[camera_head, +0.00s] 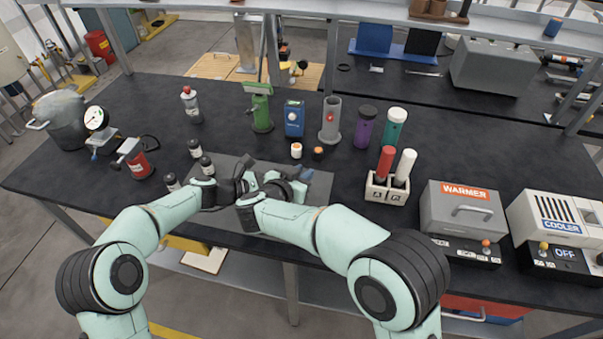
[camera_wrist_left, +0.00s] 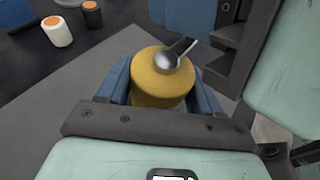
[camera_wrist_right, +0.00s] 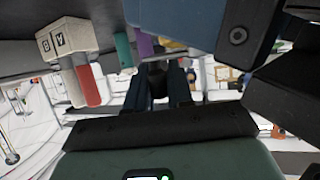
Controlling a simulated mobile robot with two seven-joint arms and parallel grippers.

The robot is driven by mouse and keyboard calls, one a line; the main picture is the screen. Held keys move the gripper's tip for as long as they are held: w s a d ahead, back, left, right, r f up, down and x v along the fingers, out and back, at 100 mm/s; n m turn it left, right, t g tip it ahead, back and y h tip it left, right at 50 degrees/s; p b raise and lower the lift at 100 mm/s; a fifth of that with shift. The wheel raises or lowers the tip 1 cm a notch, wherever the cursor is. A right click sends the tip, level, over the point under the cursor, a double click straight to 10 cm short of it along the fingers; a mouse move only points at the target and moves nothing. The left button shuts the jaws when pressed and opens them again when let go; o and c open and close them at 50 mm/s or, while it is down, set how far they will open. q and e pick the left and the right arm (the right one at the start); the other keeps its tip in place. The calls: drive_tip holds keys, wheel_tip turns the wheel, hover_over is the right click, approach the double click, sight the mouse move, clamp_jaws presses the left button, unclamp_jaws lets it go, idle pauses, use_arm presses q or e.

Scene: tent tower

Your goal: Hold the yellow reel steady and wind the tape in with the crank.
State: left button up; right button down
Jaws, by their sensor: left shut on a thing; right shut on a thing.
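The yellow reel (camera_wrist_left: 152,88) shows in the left wrist view as a round yellow body. My left gripper (camera_wrist_left: 160,98) is shut on it, with a blue finger on each side. A silver metal crank (camera_wrist_left: 172,62) lies across the reel's top, its arm reaching up and right toward my right gripper. My right gripper (camera_wrist_right: 160,88) is shut on a dark knob (camera_wrist_right: 157,80), seemingly the crank's handle. In the head view both hands meet over the grey mat (camera_head: 318,190) and mostly hide the reel. I cannot make out the tape.
Small bottles stand left of the hands, and two orange-capped jars (camera_head: 296,151) stand behind them. To the right are a rack (camera_head: 384,193) with a red and a white tube, the warmer (camera_head: 462,207) and the cooler (camera_head: 556,215). The table between rack and cylinders is fairly clear.

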drive_tip(key=shift+a, duration=0.15)
drive_tip(key=c, duration=1.1)
unclamp_jaws()
drive_tip(key=v, duration=1.2)
use_arm(q)
drive_tip(key=o, duration=1.4)
drive_tip(key=shift+r, duration=0.1)
drive_tip(key=shift+o, duration=0.6)
